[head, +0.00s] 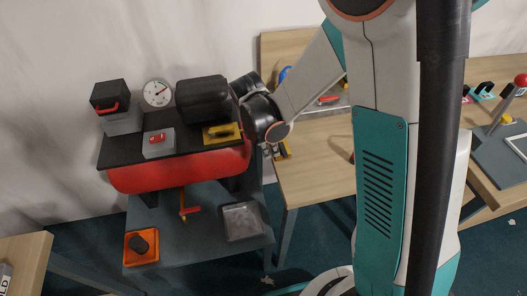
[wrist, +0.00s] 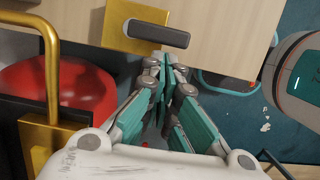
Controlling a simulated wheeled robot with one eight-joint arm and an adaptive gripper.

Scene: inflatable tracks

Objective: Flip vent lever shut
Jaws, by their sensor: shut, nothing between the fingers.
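A brass plate (wrist: 125,22) with a dark rounded lever bar (wrist: 158,33) sits at the wooden table's edge in the wrist view. The bar lies nearly level across the plate. Its yellow part also shows in the head view (head: 283,150), partly hidden by my arm. No label marks it as the vent lever. My gripper (wrist: 163,65) is shut and empty, its tips just below the bar; I cannot tell whether they touch. A yellow handle (wrist: 50,62) on the black bench top is at the left. In the head view my fingers are hidden.
The red tank (head: 180,170) stands left of my arm, with a gauge (head: 157,93) and a black cylinder (head: 203,98) on top. A red-handled valve (head: 190,211) and grey tray (head: 241,221) are below. The wooden table (head: 318,160) is close on the right.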

